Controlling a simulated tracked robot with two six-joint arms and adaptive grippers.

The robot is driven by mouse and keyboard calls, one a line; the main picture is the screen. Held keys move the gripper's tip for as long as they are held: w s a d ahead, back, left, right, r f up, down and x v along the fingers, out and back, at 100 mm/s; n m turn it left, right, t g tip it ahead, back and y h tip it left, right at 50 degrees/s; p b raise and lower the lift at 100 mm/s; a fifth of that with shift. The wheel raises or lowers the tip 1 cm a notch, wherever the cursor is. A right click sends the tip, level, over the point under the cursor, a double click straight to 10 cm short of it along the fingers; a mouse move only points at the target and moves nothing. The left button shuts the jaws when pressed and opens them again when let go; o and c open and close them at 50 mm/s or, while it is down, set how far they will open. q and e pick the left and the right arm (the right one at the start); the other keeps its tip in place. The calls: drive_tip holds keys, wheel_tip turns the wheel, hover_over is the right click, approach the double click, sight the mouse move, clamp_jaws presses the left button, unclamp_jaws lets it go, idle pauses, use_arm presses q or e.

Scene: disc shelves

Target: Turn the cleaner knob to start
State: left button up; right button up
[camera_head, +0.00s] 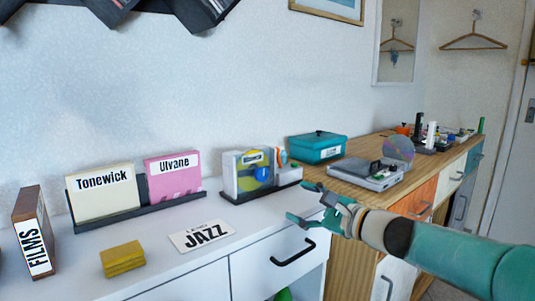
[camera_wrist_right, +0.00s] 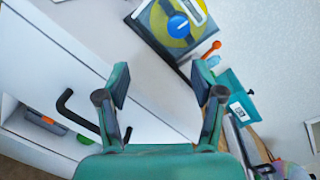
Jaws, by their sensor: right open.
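The disc cleaner (camera_head: 233,180) is a small white unit on a dark base, standing on the white cabinet top. It carries a yellow-green disc and a round blue knob (camera_head: 263,174). In the right wrist view the cleaner (camera_wrist_right: 158,18) is at the top, with its blue knob (camera_wrist_right: 178,24) ahead of the fingers. My right gripper (camera_head: 305,202) is open and empty, in front of the cleaner and to its right, apart from the knob. Its two fingers (camera_wrist_right: 160,80) also show in the right wrist view. My left gripper is not in view.
A teal box (camera_head: 318,148) and a grey player (camera_head: 365,174) stand right of the cleaner. Left are a rack with Tonewick (camera_head: 103,195) and Ulvane (camera_head: 174,180) sleeves, a JAZZ card (camera_head: 202,236), and a yellow block (camera_head: 122,258). A black drawer handle (camera_head: 293,252) projects below.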

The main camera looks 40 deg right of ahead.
drive_tip(key=s+r+m+h+p, duration=0.1)
drive_tip(key=s+r+m+p, duration=0.15)
drive_tip(key=m, duration=0.35)
drive_tip(key=m+p, duration=0.2)
drive_tip(key=m, duration=0.1)
approach(264, 177)
drive_tip(key=shift+t+h, duration=0.3)
drive_tip(key=shift+t, duration=0.1)
drive_tip(key=w, duration=0.5)
drive_tip(key=w+a, duration=0.1)
drive_tip(key=w, duration=0.2)
drive_tip(key=shift+w+f, duration=0.3)
drive_tip(key=shift+f, duration=0.05)
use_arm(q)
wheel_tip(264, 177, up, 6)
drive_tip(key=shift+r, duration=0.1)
use_arm(e)
drive_tip(key=shift+b, duration=0.3)
drive_tip(key=c, duration=1.1)
drive_tip(key=shift+f+n+b, duration=0.1)
drive_tip(key=shift+n+b, duration=0.6)
drive_tip(key=shift+b, duration=0.25)
drive_tip(key=shift+c, duration=0.2)
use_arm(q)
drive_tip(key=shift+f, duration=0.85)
use_arm(e)
drive_tip(key=o, duration=1.1)
